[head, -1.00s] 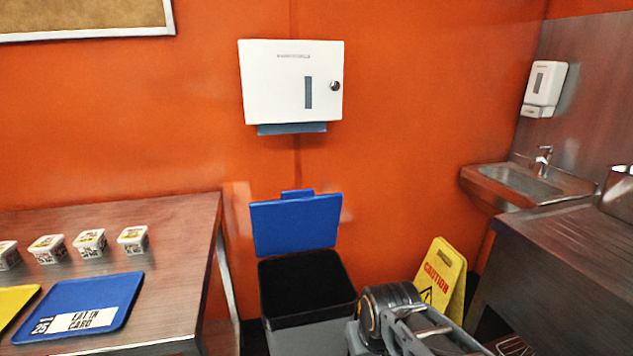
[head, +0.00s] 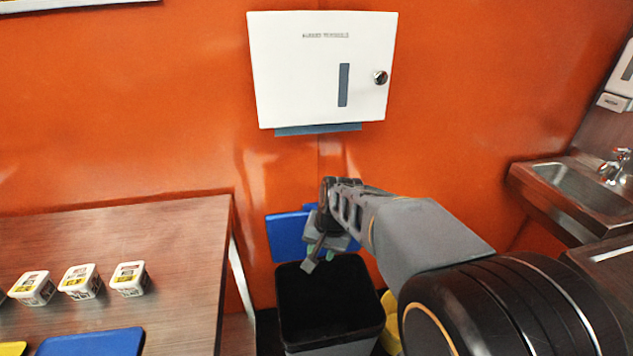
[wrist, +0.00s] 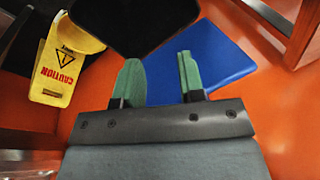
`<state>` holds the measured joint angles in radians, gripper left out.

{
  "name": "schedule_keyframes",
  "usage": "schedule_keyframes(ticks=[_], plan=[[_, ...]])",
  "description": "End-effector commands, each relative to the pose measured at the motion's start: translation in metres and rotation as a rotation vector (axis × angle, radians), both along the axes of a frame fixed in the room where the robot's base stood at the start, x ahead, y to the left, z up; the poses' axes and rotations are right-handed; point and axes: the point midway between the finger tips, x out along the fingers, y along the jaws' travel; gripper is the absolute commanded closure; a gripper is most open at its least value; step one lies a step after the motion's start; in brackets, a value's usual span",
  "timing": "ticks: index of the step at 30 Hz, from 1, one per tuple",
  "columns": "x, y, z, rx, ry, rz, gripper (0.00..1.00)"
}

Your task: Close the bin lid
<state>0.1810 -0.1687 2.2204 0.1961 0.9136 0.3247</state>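The bin (head: 331,306) stands against the orange wall, its dark mouth uncovered. Its blue lid (head: 287,237) stands raised behind the mouth, partly hidden by my gripper in the head view. My gripper (head: 318,253) is in front of the lid, above the bin's back part. In the wrist view my gripper (wrist: 160,80) has its two green fingers apart with nothing between them. The blue lid (wrist: 212,66) lies beyond and beside the right finger there, and the dark bin mouth (wrist: 135,22) is at the top. I cannot tell whether a finger touches the lid.
A wooden table (head: 180,240) with several small tubs and a blue tray (head: 92,343) is left of the bin. A yellow caution sign (wrist: 62,65) stands beside the bin. A white dispenser (head: 322,70) hangs above, and a sink (head: 580,190) is at right.

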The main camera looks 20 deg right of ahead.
Motion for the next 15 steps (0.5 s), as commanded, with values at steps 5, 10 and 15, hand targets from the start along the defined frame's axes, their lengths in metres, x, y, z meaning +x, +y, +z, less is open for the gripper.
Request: schedule_keyframes(ticks=[5,10,15], plan=[[0.059,-0.038,0.068,0.176,0.064,-0.388,0.64],[0.1,-0.075,0.091,0.318,0.114,-0.698,0.64],[0.123,-0.105,0.099,0.417,0.149,-0.909,0.64]])
